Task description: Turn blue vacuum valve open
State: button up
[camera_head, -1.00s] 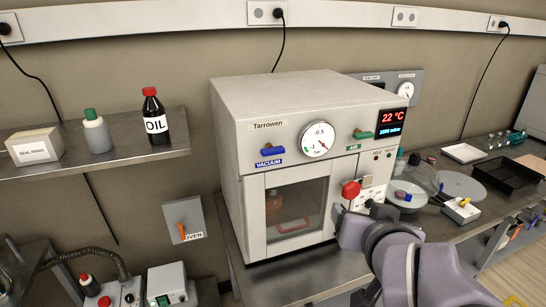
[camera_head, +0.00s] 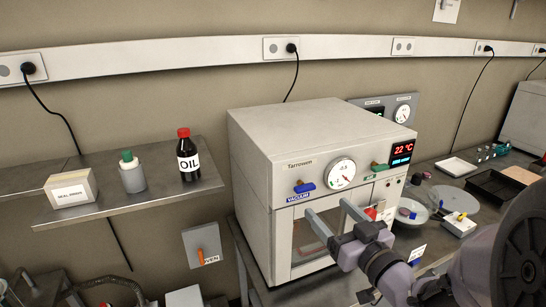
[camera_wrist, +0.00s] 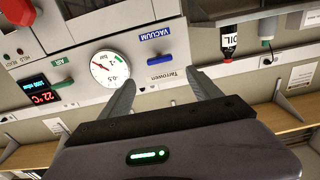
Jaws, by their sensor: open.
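The blue vacuum valve handle (camera_head: 304,187) lies roughly level on the front of the white oven, above the VACUUM label (camera_head: 298,197). My gripper (camera_head: 328,211) is open and empty in front of the upper oven door, lower and to the right of the blue handle. Its two fingers (camera_wrist: 163,84) also show in the wrist view, apart from the handle. The fingers and wrist hide part of the door.
A dial gauge (camera_head: 340,173) and a green AIR handle (camera_head: 379,167) sit right of the blue handle. A red knob (camera_head: 370,213) is partly hidden behind my gripper. A shelf on the left holds an oil bottle (camera_head: 188,156), a grey bottle and a box.

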aim_at(307, 189)
jog(key=p+x, duration=0.4)
jog(key=x, duration=0.3)
jog(key=shift+w+a+f, duration=0.2)
jog(key=shift+w, duration=0.1)
jog(key=shift+w+a, duration=0.15)
jog(key=shift+w, duration=0.45)
jog(key=shift+c, duration=0.2)
jog(key=c, duration=1.3)
jog(key=shift+c, duration=0.2)
